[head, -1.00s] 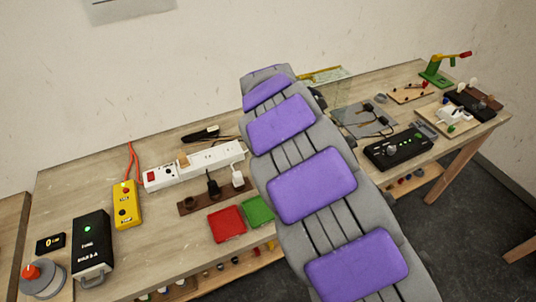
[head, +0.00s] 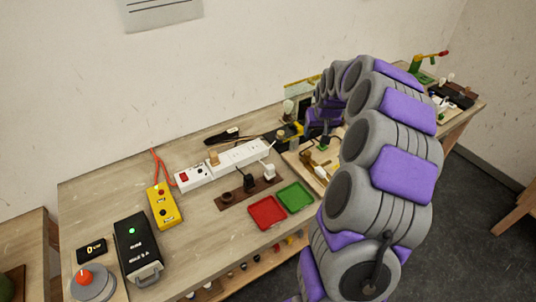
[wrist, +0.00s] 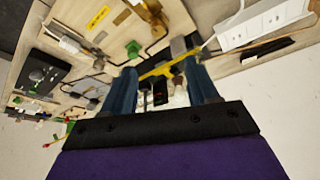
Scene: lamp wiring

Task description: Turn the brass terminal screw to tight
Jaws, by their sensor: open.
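My gripper (wrist: 161,66) shows in the wrist view as two blue fingers spread apart, with nothing held between them. Beyond them are a yellow tool-like piece (wrist: 163,69) and a wooden board (wrist: 75,17) with dark wires, a green part (wrist: 133,49) and small brass-coloured pieces. I cannot make out which piece is the brass terminal screw, or whether it is tight. In the head view the board (head: 297,160) is partly hidden behind my arm. The arm's far end hangs over the table beyond that board, and its fingers are not clear there.
A white power strip (head: 222,164), a yellow box (head: 163,206), a black box with a green light (head: 135,247), and red (head: 267,212) and green (head: 295,197) trays stand on the table's left half. My arm hides much of the right half.

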